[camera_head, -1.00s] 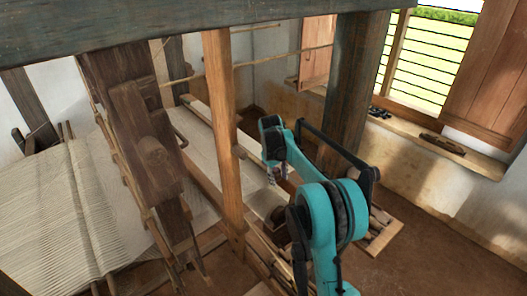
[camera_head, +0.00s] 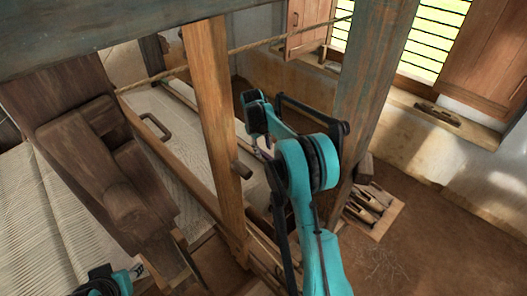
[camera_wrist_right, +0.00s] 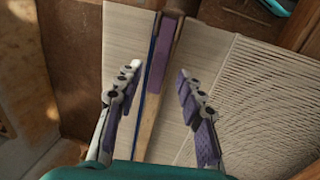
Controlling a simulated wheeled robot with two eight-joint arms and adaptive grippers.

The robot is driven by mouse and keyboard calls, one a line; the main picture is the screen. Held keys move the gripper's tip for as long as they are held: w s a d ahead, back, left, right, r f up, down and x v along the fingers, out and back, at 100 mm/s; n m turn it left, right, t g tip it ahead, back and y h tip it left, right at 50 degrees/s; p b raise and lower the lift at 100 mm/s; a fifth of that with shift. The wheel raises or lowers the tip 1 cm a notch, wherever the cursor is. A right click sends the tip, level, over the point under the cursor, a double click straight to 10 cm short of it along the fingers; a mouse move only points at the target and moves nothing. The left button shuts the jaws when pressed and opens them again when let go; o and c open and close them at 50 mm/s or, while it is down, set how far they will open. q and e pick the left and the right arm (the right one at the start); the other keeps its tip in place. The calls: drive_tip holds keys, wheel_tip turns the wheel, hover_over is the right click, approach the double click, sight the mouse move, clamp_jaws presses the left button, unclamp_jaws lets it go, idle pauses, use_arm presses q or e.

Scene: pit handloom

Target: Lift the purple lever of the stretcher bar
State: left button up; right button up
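In the right wrist view, the purple lever (camera_wrist_right: 158,58) lies lengthwise along the narrow stretcher bar (camera_wrist_right: 149,122), over pale cloth. My right gripper (camera_wrist_right: 158,72) is open. Its two fingers, with purple pads, stand on either side of the bar with gaps to both sides. Nothing is held between them. I cannot tell how high the fingertips are above the lever. In the head view the right arm (camera_head: 310,165) reaches over the loom, and the lever cannot be made out. A teal part of my left arm (camera_head: 120,282) shows at the lower left; its fingers cannot be made out.
A wooden upright post (camera_head: 213,120) stands just left of my right arm. A thicker post (camera_head: 368,90) stands to its right. A heavy wooden beam block (camera_head: 85,150) fills the left. A tray of shuttles (camera_head: 372,208) lies on the floor. Woven cloth (camera_head: 200,128) stretches behind.

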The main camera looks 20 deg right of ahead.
drive_tip(key=shift+w+d+f, duration=0.1)
drive_tip(key=shift+w+f, duration=0.05)
drive_tip(key=shift+f, duration=0.45)
drive_tip(key=shift+w+d+f, duration=0.1)
drive_tip(key=shift+w+f, duration=0.05)
drive_tip(key=shift+f, duration=0.55)
drive_tip(key=shift+s, duration=0.2)
drive_tip(key=shift+w, duration=0.1)
clamp_jaws()
